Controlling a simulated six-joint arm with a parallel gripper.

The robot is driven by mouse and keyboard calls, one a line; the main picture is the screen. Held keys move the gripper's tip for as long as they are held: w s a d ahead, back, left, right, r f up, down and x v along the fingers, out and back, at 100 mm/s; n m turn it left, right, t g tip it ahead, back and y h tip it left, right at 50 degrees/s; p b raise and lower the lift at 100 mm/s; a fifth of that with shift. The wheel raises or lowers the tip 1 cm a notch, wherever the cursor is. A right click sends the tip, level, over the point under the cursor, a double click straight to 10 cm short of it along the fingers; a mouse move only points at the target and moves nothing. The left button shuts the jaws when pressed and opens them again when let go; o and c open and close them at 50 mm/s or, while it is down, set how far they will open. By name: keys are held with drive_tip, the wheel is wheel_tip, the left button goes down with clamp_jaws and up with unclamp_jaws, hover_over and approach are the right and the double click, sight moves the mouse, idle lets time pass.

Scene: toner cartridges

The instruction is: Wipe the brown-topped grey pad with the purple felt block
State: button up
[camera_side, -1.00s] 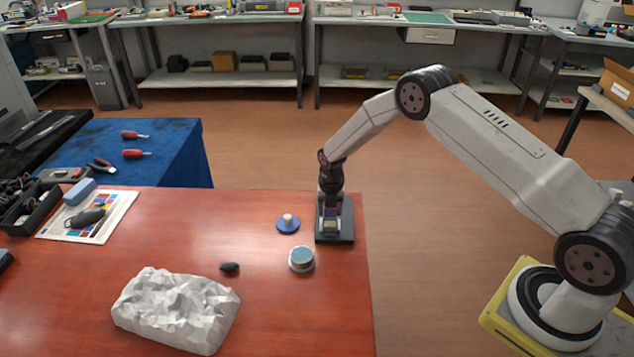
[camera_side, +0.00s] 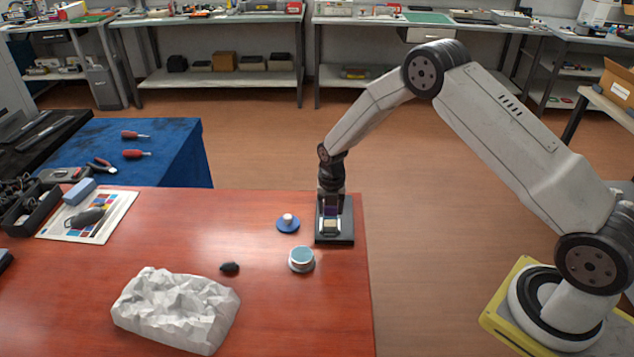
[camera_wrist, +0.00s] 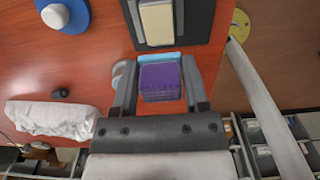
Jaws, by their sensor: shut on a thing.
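The purple felt block (camera_wrist: 160,80) is between the two fingers of my gripper (camera_wrist: 160,88), which is shut on it. A pale blue edge shows on the block's pad-facing side. In the side view my gripper (camera_side: 331,207) points down over the far part of a dark grey pad (camera_side: 345,238) with a cream-tan block-like top (camera_side: 331,225). In the wrist view the pad (camera_wrist: 200,20) and its tan top (camera_wrist: 157,22) lie just beyond the purple block. Whether the block touches the pad cannot be told.
Left of the pad are a blue disc with a white knob (camera_side: 288,222) and a round tin with a teal top (camera_side: 301,259). A small black object (camera_side: 230,267) and a crumpled white lump (camera_side: 175,309) lie further off. The table's right edge is close to the pad.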

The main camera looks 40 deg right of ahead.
drive_tip(key=shift+r, duration=2.1)
